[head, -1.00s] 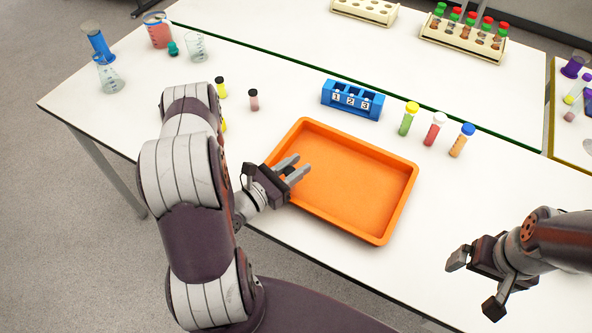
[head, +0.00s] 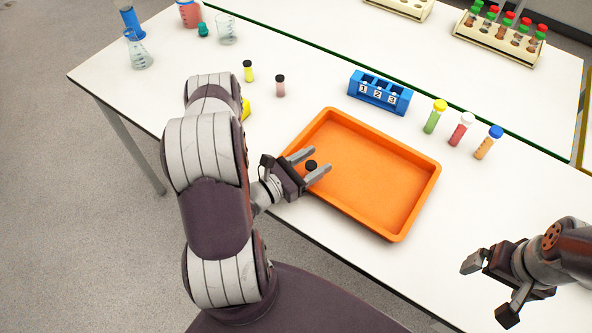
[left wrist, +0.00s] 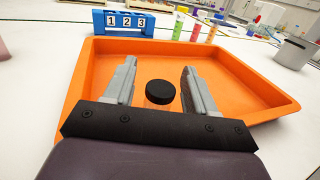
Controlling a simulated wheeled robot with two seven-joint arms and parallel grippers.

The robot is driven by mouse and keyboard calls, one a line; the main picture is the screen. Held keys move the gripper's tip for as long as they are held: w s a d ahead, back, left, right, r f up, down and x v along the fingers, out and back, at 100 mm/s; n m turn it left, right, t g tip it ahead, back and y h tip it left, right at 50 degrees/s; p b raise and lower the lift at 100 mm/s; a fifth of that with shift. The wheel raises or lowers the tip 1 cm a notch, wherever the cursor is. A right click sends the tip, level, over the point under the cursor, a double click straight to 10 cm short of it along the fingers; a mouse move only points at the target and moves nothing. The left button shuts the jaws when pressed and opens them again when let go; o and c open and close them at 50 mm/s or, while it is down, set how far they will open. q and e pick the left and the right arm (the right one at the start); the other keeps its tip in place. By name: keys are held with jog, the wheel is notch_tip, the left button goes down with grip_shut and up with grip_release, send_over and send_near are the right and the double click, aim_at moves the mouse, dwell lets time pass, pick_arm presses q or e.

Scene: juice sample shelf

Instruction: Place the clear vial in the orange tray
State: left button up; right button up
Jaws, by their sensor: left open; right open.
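The clear vial (head: 311,166) shows mainly as a black cap between the fingers of my left gripper (head: 313,162), over the near left part of the orange tray (head: 405,221). In the left wrist view, the vial's black cap (left wrist: 160,92) faces up, with a gap to each finger; its body is mostly hidden and looks see-through against the orange. It seems upright inside the tray. My left gripper is open around it.
A blue numbered rack (head: 380,92) stands behind the tray. Green (head: 435,117), red (head: 461,129) and orange (head: 488,142) vials stand to its right. Two black-capped vials (head: 249,71) (head: 280,86) stand left of the rack. A yellow object (head: 246,109) is partly behind my left arm.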

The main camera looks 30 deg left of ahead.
pick_arm(q)
jog(key=b+v, duration=0.1)
jog(key=v, duration=0.9)
jog(key=shift+a+f+b, duration=0.1)
jog(key=shift+b, duration=0.25)
jog(key=shift+s+a, duration=0.1)
jog(key=shift+s, duration=0.45)
